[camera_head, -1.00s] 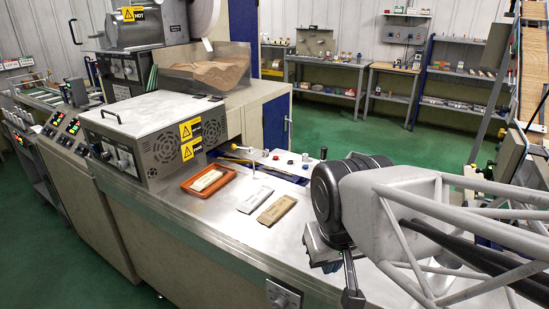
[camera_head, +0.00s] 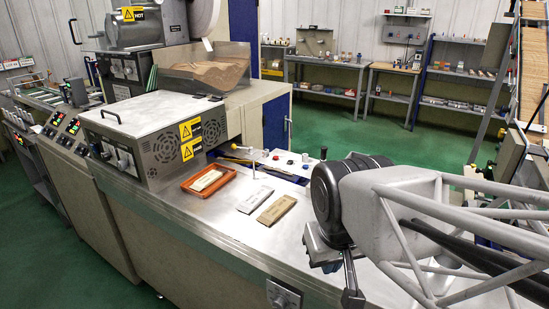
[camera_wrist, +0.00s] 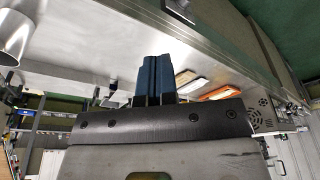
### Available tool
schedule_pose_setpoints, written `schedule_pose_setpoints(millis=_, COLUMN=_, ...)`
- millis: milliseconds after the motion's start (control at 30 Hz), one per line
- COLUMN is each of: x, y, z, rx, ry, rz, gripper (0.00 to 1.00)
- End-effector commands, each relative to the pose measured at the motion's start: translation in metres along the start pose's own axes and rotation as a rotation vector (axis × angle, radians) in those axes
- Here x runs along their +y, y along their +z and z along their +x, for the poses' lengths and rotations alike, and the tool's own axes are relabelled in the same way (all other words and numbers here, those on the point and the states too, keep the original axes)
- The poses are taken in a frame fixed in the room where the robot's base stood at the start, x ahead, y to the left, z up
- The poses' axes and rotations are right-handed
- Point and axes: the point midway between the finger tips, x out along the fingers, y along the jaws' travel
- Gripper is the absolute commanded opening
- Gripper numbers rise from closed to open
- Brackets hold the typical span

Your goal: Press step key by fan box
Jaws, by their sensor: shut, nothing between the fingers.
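The fan box (camera_head: 158,135) is a metal box with round fan grilles and yellow warning labels, at the left of the steel counter. It also shows in the wrist view (camera_wrist: 263,118). Beside it to the right is a pale panel (camera_head: 283,161) with small blue, red and dark buttons. Which one is the step key is too small to tell. My gripper (camera_head: 352,297) is over the front right of the counter, well apart from the box and panel. In the wrist view its blue fingers (camera_wrist: 153,75) are together and empty.
An orange tray (camera_head: 188,189) holding a pale bar lies by the fan box. A white packet (camera_head: 254,199) and a tan packet (camera_head: 277,209) lie to its right. A thin upright pin stands near the panel. The counter's front middle is clear.

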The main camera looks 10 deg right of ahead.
Motion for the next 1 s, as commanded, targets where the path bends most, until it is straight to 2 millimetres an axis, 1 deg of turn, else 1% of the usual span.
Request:
schedule_pose_setpoints(millis=767, x=0.0, y=-0.001, z=0.0, rx=0.0, ry=-0.001, rz=0.0, gripper=0.0)
schedule_pose_setpoints(millis=867, x=0.0, y=-0.004, z=-0.001, rx=0.001, ry=-0.004, rz=0.001, gripper=0.0)
schedule_pose_setpoints(millis=1000, x=-0.002, y=-0.015, z=-0.002, rx=0.006, ry=-0.017, rz=0.005, gripper=0.0)
